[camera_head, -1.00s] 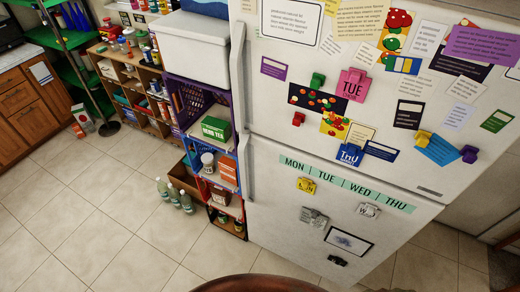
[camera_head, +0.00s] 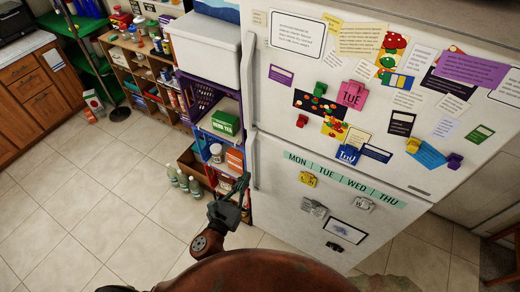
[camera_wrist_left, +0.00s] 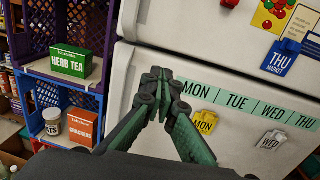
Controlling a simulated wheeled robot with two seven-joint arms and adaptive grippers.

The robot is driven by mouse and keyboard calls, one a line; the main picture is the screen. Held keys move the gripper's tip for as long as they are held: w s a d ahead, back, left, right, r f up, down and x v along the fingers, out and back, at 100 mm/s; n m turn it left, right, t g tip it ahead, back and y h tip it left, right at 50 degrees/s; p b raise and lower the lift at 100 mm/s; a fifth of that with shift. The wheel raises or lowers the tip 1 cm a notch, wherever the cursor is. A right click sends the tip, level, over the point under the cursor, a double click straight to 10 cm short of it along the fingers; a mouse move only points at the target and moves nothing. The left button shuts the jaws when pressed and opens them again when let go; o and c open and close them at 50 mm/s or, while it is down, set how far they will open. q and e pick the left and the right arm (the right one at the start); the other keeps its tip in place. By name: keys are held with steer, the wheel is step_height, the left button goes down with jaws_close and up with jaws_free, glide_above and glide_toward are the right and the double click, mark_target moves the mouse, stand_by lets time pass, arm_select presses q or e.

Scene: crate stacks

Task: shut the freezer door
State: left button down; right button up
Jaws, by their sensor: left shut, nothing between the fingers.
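The white fridge-freezer has an upper door (camera_head: 285,105) and a lower door (camera_head: 290,215), both covered with magnets and papers. Each door has a white handle on its left edge: the upper handle (camera_head: 247,80) and the lower handle (camera_head: 254,163). Both doors look closed or nearly so; I cannot tell a small gap, nor which is the freezer's. My left gripper (camera_head: 243,180) is just left of the lower door's handle side, fingers pointing up, shut and empty. In the left wrist view its fingertips (camera_wrist_left: 158,76) appear in front of the lower door's upper left corner. My right gripper is out of view.
A shelf of stacked crates (camera_head: 205,100) stands close on the left of the fridge, holding a green herb tea box (camera_head: 226,122). The tiled floor (camera_head: 110,210) at left is clear.

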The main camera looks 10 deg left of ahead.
arm_select(q)
steer(key=p+x, duration=0.2)
steer(key=x, duration=1.1)
steer(key=shift+w, duration=0.15)
